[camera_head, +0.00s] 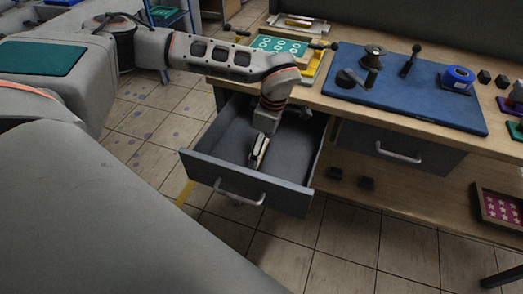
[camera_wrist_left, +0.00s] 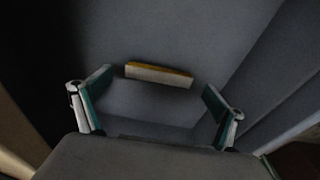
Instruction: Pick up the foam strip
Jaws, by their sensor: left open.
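The foam strip (camera_wrist_left: 158,76) lies on the drawer floor in the left wrist view, a pale bar with a yellow-orange long edge. My left gripper (camera_wrist_left: 157,82) is open, with one teal-padded finger beyond each end of the strip. The fingers are apart from it. In the head view my left gripper (camera_head: 259,151) points down inside the open grey drawer (camera_head: 218,167). There I cannot clearly tell the strip from the fingers. My right gripper is not in view.
Drawer walls surround my left gripper closely. The wooden workbench (camera_head: 318,96) above holds a blue mat (camera_head: 425,98) with tools and a blue roll (camera_head: 457,78). A closed drawer (camera_head: 420,152) is to the right. A tray with star shapes (camera_head: 500,208) sits lower right.

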